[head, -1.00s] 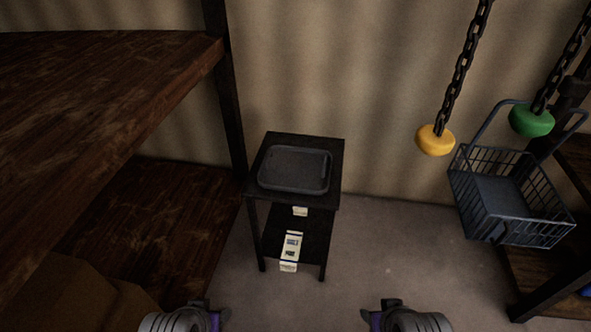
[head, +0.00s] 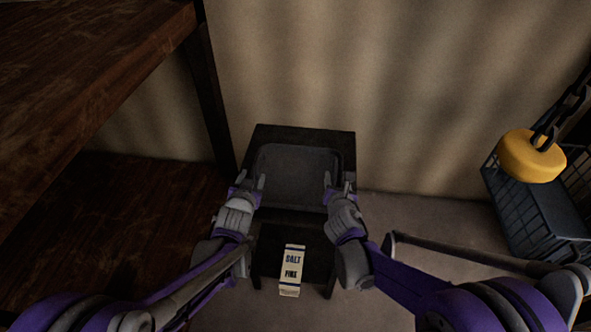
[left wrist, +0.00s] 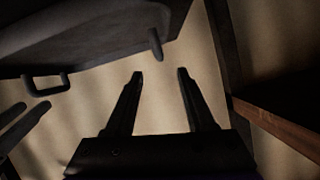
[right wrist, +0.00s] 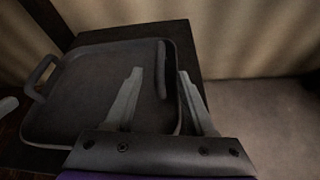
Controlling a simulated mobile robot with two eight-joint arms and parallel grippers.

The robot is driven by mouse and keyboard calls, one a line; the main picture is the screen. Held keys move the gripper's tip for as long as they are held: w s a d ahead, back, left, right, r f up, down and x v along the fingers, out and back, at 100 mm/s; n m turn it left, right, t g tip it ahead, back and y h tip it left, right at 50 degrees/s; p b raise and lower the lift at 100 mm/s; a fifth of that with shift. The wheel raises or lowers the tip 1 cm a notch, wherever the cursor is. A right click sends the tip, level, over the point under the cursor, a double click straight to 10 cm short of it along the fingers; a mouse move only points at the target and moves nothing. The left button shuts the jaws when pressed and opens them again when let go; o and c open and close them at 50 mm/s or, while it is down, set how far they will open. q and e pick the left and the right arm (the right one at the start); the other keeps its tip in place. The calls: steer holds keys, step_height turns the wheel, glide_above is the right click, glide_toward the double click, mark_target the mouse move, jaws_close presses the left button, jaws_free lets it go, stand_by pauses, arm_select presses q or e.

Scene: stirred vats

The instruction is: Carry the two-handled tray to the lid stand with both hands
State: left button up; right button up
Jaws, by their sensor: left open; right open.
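The dark grey two-handled tray (head: 297,172) lies flat on top of a small black stand (head: 300,133). My left gripper (head: 249,183) is open at the tray's left edge. In the left wrist view the near handle (left wrist: 156,45) stands just ahead, about between the fingertips (left wrist: 160,74); the far handle (left wrist: 45,84) shows at left. My right gripper (head: 338,184) is open at the right edge. In the right wrist view its fingers (right wrist: 159,72) stand on either side of the right handle (right wrist: 161,72), apart from or touching it I cannot tell. I cannot identify the lid stand.
A wooden shelf unit (head: 90,60) is close on the left. The wall is close behind.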

mark_target(258, 166)
steer(key=shift+a, duration=0.1)
steer(key=shift+s+r, duration=0.1)
steer(key=shift+s, duration=0.15)
arm_select(q)
steer(key=x, duration=1)
steer(key=shift+w, duration=0.2)
arm_select(e)
steer(key=x, duration=1.1)
arm_select(q)
steer(key=shift+c, duration=0.3)
arm_select(e)
steer(key=shift+c, duration=0.3)
arm_select(q)
jaws_close()
arm_select(e)
jaws_close()
